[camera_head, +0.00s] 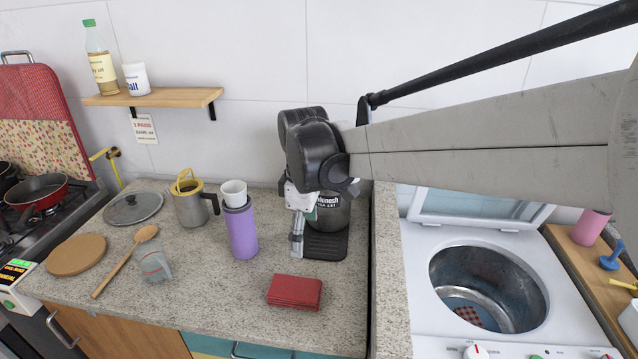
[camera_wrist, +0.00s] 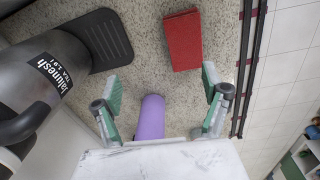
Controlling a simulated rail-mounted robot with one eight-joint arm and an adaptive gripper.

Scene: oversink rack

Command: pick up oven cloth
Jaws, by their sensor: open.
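A red folded cloth (camera_head: 295,291), which looks like the oven cloth, lies flat near the counter's front edge. In the wrist view the red cloth (camera_wrist: 182,40) lies beyond the fingertips, up and right of centre. My gripper (camera_head: 298,236) is above the counter, behind the cloth and slightly right of the purple bottle. In the wrist view my gripper (camera_wrist: 160,82) is open, with green-padded fingers apart and nothing between their tips. It is clear of the cloth.
A black tea machine (camera_head: 327,215) stands close beside my gripper, partly hidden by it. A purple bottle (camera_head: 241,232) with a white cup on top stands left. A glass jug (camera_head: 152,262) and metal pot (camera_head: 191,205) are further left. The counter around the cloth is clear.

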